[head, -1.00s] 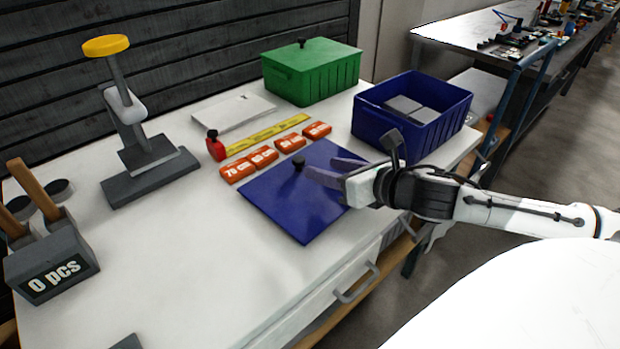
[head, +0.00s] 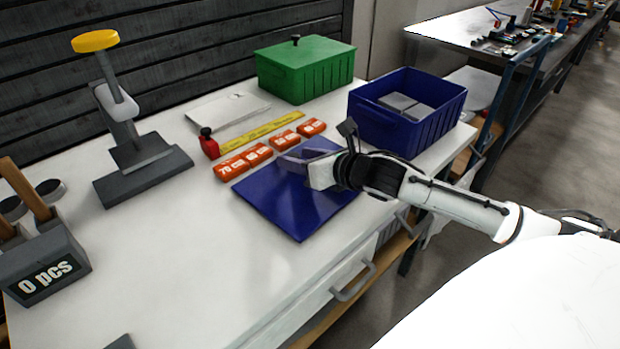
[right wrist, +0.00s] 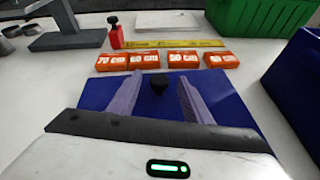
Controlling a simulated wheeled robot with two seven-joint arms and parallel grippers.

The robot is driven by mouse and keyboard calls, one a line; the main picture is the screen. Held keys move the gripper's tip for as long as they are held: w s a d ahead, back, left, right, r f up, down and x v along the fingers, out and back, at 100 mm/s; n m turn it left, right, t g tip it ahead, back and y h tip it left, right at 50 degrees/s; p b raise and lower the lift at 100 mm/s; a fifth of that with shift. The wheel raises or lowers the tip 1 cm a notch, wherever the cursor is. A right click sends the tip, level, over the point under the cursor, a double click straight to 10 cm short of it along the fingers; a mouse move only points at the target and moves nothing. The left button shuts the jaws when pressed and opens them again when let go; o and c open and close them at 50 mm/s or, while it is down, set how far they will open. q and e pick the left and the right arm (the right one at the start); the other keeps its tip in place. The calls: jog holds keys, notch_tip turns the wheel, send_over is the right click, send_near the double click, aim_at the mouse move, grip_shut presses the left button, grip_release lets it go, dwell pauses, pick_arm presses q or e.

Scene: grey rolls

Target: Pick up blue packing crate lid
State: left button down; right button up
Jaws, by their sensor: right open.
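The blue packing crate lid (head: 288,205) lies flat on the white table, in front of a row of orange blocks. Its black knob (right wrist: 159,84) shows in the right wrist view, standing near the lid's far part; in the head view my gripper hides it. My right gripper (head: 290,166) is over the lid's far right part. In the right wrist view the right gripper (right wrist: 158,95) is open, its two purple-grey fingers on either side of the knob with gaps on both sides. Whether the fingers are level with the knob is unclear. My left gripper is not in view.
The open blue crate (head: 440,125) with grey pieces in it stands right of the lid. A green lidded crate (head: 305,72) stands behind. Orange blocks (head: 232,166), a yellow ruler (head: 262,130) and a red bottle (head: 209,146) lie close beyond the lid.

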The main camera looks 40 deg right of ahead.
jog(key=shift+w+f, duration=0.1)
jog(key=shift+w, duration=0.1)
grip_shut()
